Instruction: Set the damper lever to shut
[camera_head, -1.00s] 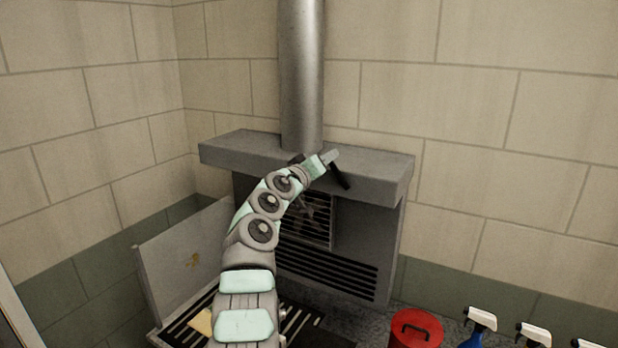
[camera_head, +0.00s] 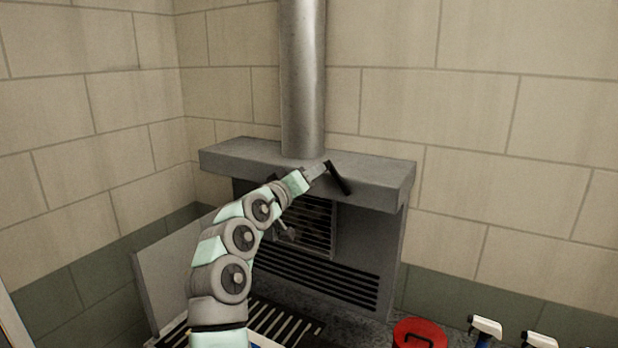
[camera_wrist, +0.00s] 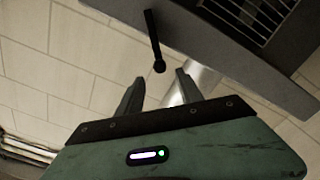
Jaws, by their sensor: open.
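The damper lever (camera_head: 340,180) is a thin black bar on the front of the grey hood. In the head view it slants from upper left to lower right. In the wrist view the lever (camera_wrist: 152,36) ends in a round black knob, just ahead of the gap between my fingertips. My gripper (camera_head: 320,171) is open, immediately left of the lever's upper end in the head view. In the wrist view both fingers of my gripper (camera_wrist: 156,82) are apart with nothing between them. Contact with the lever cannot be told.
The grey hood (camera_head: 385,178) carries a metal flue pipe (camera_head: 302,80). Below are a grille window (camera_head: 318,238) and louvres (camera_head: 325,275). A red lidded can (camera_head: 420,332) and spray bottles (camera_head: 486,326) stand at lower right. An open panel (camera_head: 170,280) is at left.

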